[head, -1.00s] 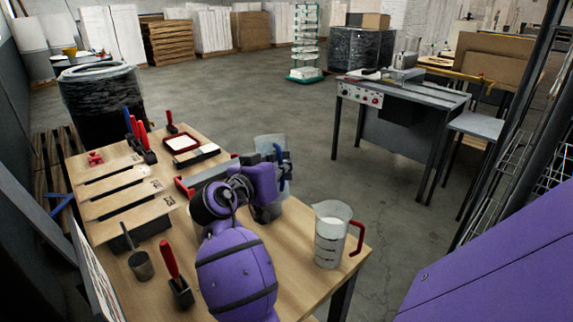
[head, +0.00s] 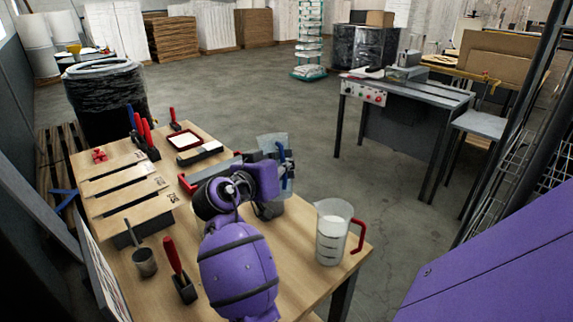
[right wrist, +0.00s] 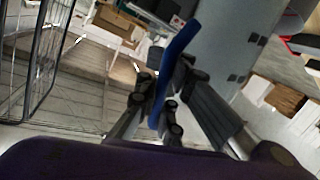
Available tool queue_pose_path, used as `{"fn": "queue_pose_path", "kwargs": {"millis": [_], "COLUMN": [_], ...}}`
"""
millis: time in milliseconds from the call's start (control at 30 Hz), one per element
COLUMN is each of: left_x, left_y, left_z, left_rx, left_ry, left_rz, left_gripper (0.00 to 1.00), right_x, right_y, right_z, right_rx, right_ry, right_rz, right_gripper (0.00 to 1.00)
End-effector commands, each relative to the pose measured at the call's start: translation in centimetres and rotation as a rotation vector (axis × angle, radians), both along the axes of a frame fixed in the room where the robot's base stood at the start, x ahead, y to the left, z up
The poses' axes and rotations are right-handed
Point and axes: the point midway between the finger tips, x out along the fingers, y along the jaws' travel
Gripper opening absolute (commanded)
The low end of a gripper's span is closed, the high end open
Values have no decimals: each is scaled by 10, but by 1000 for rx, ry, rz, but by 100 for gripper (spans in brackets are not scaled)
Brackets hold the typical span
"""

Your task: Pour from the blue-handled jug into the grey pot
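The blue-handled jug (head: 270,143) is clear and stands out behind my right arm, at the far right part of the workbench. My right gripper (head: 284,172) is at its blue handle, and the arm hides much of the jug. In the right wrist view the blue handle (right wrist: 178,60) lies between the fingers of my right gripper (right wrist: 160,108), which look closed around it. I cannot tell the jug's tilt or contents. A small grey pot (head: 145,262) with a rod in it stands at the bench's front left, apart from the jug. My left gripper is out of view.
A red-handled measuring jug (head: 333,235) with whitish contents stands at the bench's right edge. A red-handled tool in a dark holder (head: 183,285) stands left of my arm. Cardboard filter pieces (head: 125,190) lie at the left. Bare bench top (head: 300,275) shows at the front right.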

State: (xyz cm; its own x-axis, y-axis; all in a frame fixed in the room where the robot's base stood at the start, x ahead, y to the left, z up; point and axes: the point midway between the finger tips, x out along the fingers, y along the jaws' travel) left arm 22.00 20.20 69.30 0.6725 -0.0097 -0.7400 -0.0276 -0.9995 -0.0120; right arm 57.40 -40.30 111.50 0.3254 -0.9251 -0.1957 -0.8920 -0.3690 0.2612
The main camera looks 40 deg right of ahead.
Motion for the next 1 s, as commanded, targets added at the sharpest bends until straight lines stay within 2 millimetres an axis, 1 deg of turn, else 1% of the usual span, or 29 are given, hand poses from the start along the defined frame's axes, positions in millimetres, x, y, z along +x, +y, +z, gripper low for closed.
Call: {"fn": "queue_pose_path", "kwargs": {"millis": [33,400,1000], "left_x": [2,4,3], "left_y": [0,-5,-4], "left_z": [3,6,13], "left_rx": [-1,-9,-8], "left_ry": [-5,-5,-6], "left_rz": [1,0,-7], "left_gripper": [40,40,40], "right_x": [0,0,-1], "right_y": [0,0,1], "right_z": [5,8,9], "right_rx": [-2,9,24], "right_ry": [-4,31,73], "right_rz": [0,2,5], "right_gripper": [0,0,0]}}
